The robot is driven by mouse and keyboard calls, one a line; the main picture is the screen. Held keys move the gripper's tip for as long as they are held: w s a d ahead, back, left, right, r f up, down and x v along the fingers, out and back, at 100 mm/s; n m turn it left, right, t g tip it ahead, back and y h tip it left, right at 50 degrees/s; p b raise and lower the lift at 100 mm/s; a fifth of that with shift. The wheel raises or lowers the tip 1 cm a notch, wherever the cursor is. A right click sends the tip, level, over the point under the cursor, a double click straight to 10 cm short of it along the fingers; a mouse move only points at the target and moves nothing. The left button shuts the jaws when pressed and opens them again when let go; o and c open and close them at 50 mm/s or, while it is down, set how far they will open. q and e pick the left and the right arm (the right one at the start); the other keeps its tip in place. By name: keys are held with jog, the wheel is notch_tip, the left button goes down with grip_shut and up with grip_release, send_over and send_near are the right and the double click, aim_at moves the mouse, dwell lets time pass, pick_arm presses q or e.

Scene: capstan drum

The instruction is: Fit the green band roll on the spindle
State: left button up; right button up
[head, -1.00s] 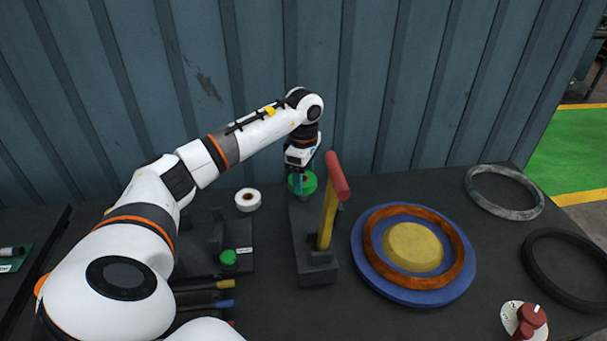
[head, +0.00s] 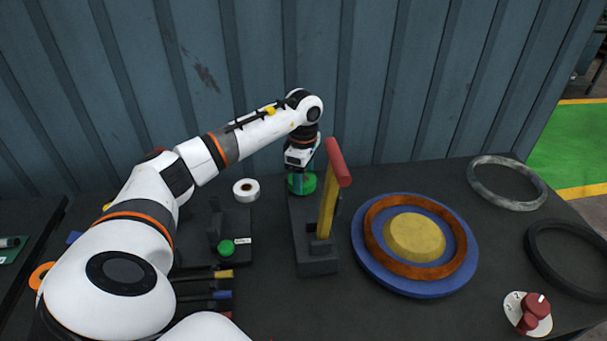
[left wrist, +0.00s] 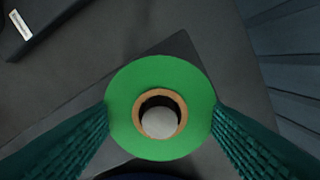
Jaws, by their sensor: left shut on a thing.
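The green band roll (head: 301,184) is at the far end of the dark stand, and my left gripper (head: 301,178) is shut on its sides. In the left wrist view the green roll (left wrist: 122,112) shows face-on between the two teal fingers, with a brown core. A pale round end, probably the spindle (left wrist: 159,122), shows inside the core's hole, a little low of its middle. How far the roll is down on it, I cannot tell. The head view hides the spindle. My right gripper is not in view.
The dark stand (head: 316,262) carries a yellow lever (head: 327,210) with a red handle, close right of my gripper. A white roll (head: 245,188) lies left. A green button (head: 227,247), a blue disc (head: 375,265) with an orange ring and loose rings (head: 507,203) are around. The wall is behind.

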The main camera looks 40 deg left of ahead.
pick_arm(q)
jog(key=shift+d, duration=0.1)
dwell(0.5)
jog(key=shift+f+b, duration=0.3)
jog(key=shift+f, duration=0.25)
jog(key=o, duration=1.1)
jog(key=shift+r, duration=0.15)
notch_tip(320, 180, up, 11)
jog(key=shift+b, duration=0.55)
jog(key=shift+r, duration=0.4)
jog(key=shift+r, duration=0.1)
